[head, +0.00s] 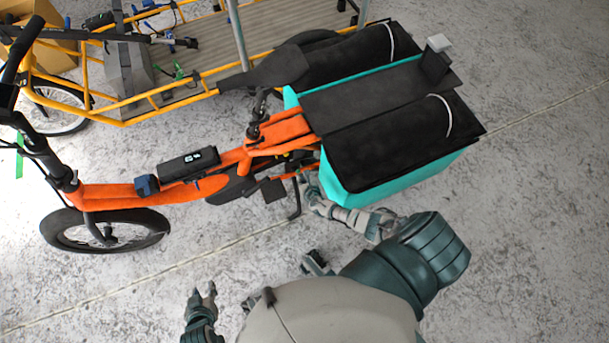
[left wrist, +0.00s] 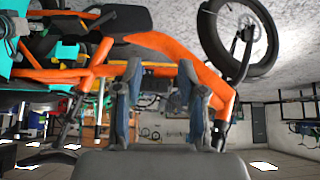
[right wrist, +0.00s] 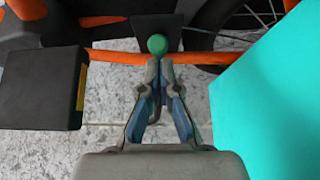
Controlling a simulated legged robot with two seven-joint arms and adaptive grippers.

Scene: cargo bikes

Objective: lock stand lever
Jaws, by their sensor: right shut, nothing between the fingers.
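An orange cargo bike (head: 110,196) stands side-on in the head view. In the right wrist view, a green ball knob (right wrist: 157,44), likely the end of the stand lever, shows in front of an orange frame tube (right wrist: 200,57). My right gripper (right wrist: 157,65) is shut and empty, its tips just below the knob in the picture; I cannot tell if they touch it. In the head view my right gripper (head: 309,188) reaches low under the bike, beside a dark stand leg (head: 296,203). My left gripper (head: 203,294) is open and empty, away from the bike; its spread fingers show in the left wrist view (left wrist: 158,95).
A teal pannier (head: 405,180) with a black top hangs close to the right of my right gripper and fills the right side of its wrist view (right wrist: 275,100). A black pedal (right wrist: 48,88) is on the left. A yellow cargo bike (head: 150,108) stands behind. Floor in front is clear.

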